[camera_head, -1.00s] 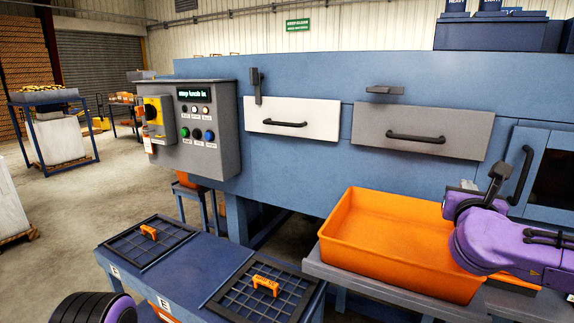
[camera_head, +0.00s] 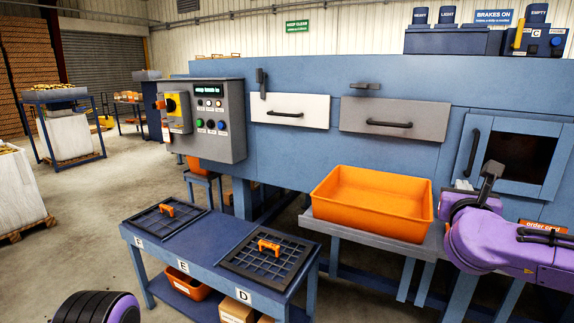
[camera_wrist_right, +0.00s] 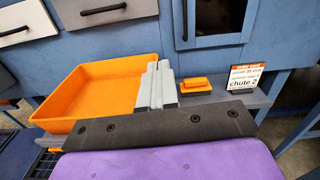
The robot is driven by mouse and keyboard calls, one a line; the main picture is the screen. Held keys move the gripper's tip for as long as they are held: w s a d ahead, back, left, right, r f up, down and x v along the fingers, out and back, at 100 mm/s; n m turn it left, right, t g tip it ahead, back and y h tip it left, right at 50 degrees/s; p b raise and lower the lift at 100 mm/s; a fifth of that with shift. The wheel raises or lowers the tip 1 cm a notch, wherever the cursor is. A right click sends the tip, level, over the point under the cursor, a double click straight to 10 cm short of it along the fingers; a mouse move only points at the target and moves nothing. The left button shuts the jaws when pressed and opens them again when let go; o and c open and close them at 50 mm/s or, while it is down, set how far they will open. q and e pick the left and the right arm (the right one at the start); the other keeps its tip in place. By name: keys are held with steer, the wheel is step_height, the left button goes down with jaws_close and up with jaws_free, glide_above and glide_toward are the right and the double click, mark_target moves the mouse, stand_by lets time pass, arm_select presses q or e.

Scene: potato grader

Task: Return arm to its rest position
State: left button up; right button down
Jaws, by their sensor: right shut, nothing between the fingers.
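My right gripper (camera_head: 490,170) is shut and empty, on its purple arm at the right of the head view, in front of the blue machine and beside the orange tray (camera_head: 372,232). In the right wrist view its grey fingers (camera_wrist_right: 158,85) are together, over the shelf, to the right of the orange tray (camera_wrist_right: 92,118). My left gripper is not in view; only a purple and black arm part shows at the bottom left of the head view.
A low blue table (camera_head: 210,246) with two black grids stands at front left. A control box (camera_head: 208,120) and drawers are on the machine. In the wrist view a chute 2 card (camera_wrist_right: 247,78) and an orange block (camera_wrist_right: 198,85) stand on the shelf. Open floor lies at left.

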steer(key=a+f+n+g+y, duration=0.1)
steer(key=a+f+n+y, duration=0.35)
steer(key=f+n, duration=1.1)
steer(key=s+a+f+n+g, duration=0.2)
steer(key=s+f+n, duration=0.25)
steer(key=f, duration=0.45)
steer(key=s+a+f+n+g, duration=0.25)
steer(key=f+n, duration=0.25)
steer(key=f, duration=0.5)
steer(key=s+d+f+n+g, duration=0.1)
steer(key=s+f+n+g, duration=0.1)
steer(key=s+f, duration=0.4)
steer(key=s+d+f+n+g, duration=0.1)
steer(key=s+f+n+g, duration=0.2)
steer(key=s+f, duration=0.4)
steer(key=s+d+f+n+g, duration=0.1)
steer(key=s+f+n, duration=0.3)
steer(key=s, duration=1.2)
step_height(320, 180, down, 3)
steer(key=shift+s+f+g, duration=0.1)
steer(key=shift+s+g, duration=0.1)
steer(key=shift+g, duration=0.45)
